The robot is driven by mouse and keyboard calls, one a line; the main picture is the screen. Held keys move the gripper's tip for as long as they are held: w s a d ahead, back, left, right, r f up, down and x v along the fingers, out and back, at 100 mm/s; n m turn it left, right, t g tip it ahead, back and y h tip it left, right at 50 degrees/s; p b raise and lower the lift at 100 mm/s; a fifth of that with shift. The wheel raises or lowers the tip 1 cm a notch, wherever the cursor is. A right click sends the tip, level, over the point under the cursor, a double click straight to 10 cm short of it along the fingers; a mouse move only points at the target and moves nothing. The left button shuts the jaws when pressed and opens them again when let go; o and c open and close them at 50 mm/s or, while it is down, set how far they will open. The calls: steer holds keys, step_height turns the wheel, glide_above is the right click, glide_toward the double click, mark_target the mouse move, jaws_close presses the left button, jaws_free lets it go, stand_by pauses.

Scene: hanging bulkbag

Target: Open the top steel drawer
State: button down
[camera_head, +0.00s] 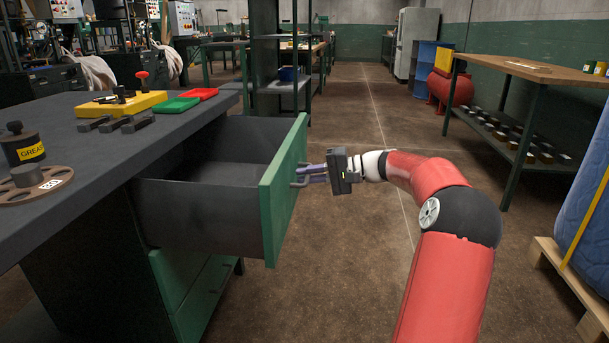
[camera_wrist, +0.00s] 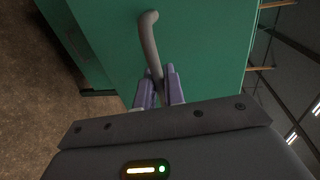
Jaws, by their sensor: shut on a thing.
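The top steel drawer (camera_head: 205,215) has a green front and grey inner walls. It stands pulled well out from the workbench, and its inside looks empty in the head view. My gripper (camera_head: 308,174) is at the outer face of the drawer front, shut on the drawer's handle (camera_head: 298,182). In the wrist view the two purple fingers of my gripper (camera_wrist: 160,88) close around the grey bar handle (camera_wrist: 149,35). The green drawer front (camera_wrist: 205,45) fills much of that view. The part of the handle between the fingers is partly hidden.
The workbench top (camera_head: 60,107) holds a grease can (camera_head: 22,148), a yellow tray (camera_head: 122,104), and green and red trays. Closed green drawers (camera_head: 195,295) lie below. A blue-wrapped load on a pallet (camera_head: 575,285) stands at right. The floor between is clear.

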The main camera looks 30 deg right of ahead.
steer(key=shift+f, duration=0.1)
steer(key=c, duration=1.9)
jaws_free()
steer(key=p+v, duration=0.1)
steer(key=v, duration=0.6)
steer(key=shift+s+d, duration=0.25)
steer(key=shift+d, duration=0.05)
